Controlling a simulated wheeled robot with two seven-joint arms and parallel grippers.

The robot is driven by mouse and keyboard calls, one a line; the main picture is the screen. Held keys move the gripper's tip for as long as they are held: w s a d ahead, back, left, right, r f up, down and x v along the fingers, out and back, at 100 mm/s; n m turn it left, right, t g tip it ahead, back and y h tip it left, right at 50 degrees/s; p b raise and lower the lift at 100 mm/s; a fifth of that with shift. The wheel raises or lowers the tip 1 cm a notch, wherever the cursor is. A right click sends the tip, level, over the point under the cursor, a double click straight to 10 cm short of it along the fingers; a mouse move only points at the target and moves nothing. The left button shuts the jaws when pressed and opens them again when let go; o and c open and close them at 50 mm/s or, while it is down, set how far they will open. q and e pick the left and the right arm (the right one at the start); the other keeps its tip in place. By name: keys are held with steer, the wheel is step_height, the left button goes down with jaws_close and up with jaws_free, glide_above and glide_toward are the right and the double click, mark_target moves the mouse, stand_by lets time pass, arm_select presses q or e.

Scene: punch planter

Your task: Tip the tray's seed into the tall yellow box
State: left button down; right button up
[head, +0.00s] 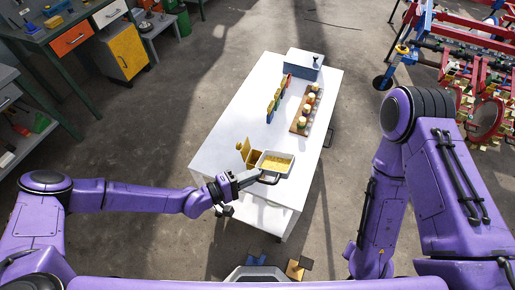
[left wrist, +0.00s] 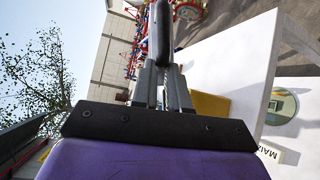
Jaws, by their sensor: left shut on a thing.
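My left gripper (head: 238,183) is shut on the dark handle of a small pale tray (head: 277,153) at the near end of the white table. Yellow seed (head: 277,164) lies in the tray, which looks about level. The tall yellow box (head: 245,151) stands on the table just left of the tray, partly hidden by it. In the left wrist view, the fingers (left wrist: 162,85) close on the dark handle (left wrist: 161,32), and a yellow surface (left wrist: 210,106) shows behind them. My right arm shows on the right, but its gripper is not in view.
The white table (head: 231,127) also holds upright coloured pieces (head: 277,99), a wooden block with several knobs (head: 304,112) and a blue-grey box (head: 304,66) at the far end. Red machinery (head: 480,95) stands right, workbenches left. The table's left side is clear.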

arm_select(q)
steer(key=s+d+f+m+p, duration=0.2)
steer(key=s+d+m, duration=0.1)
steer(key=m, duration=0.1)
steer(key=shift+y, duration=0.4)
steer(key=r, duration=0.4)
steer(key=shift+a+r, duration=0.25)
arm_select(e)
step_height(320, 180, up, 3)
arm_select(q)
steer(key=shift+s, duration=0.1)
